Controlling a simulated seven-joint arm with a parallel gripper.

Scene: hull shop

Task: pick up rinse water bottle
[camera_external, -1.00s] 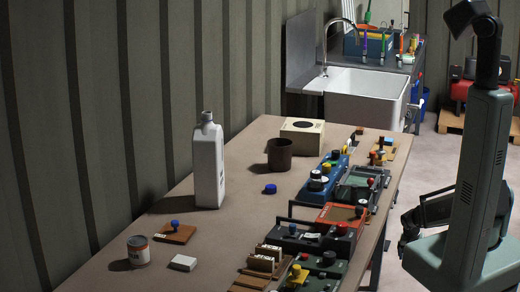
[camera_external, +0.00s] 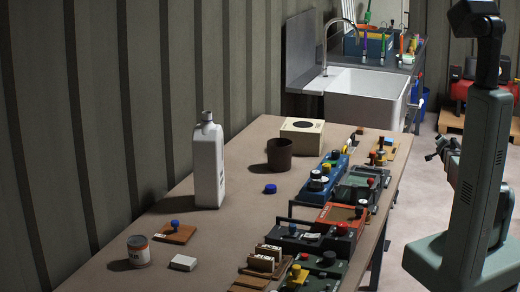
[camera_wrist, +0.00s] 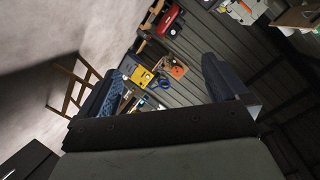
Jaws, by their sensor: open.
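A tall white bottle (camera_external: 208,165), which I take to be the rinse water bottle, stands upright on the brown table. Its neck looks uncapped, and a small blue cap (camera_external: 270,188) lies on the table to its right. My gripper (camera_external: 437,151) is beyond the table's right edge, well apart from the bottle, and partly hidden by my own arm. In the wrist view my gripper (camera_wrist: 160,84) shows two dark fingers spread wide with nothing between them. The bottle does not show in the wrist view.
A dark cup (camera_external: 279,154) and a cream box (camera_external: 302,132) stand behind the bottle. A can (camera_external: 138,251), a wooden block with a blue knob (camera_external: 175,233) and a white block (camera_external: 183,263) are in front. Several control boxes (camera_external: 310,238) line the right edge. A sink (camera_external: 366,98) is beyond.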

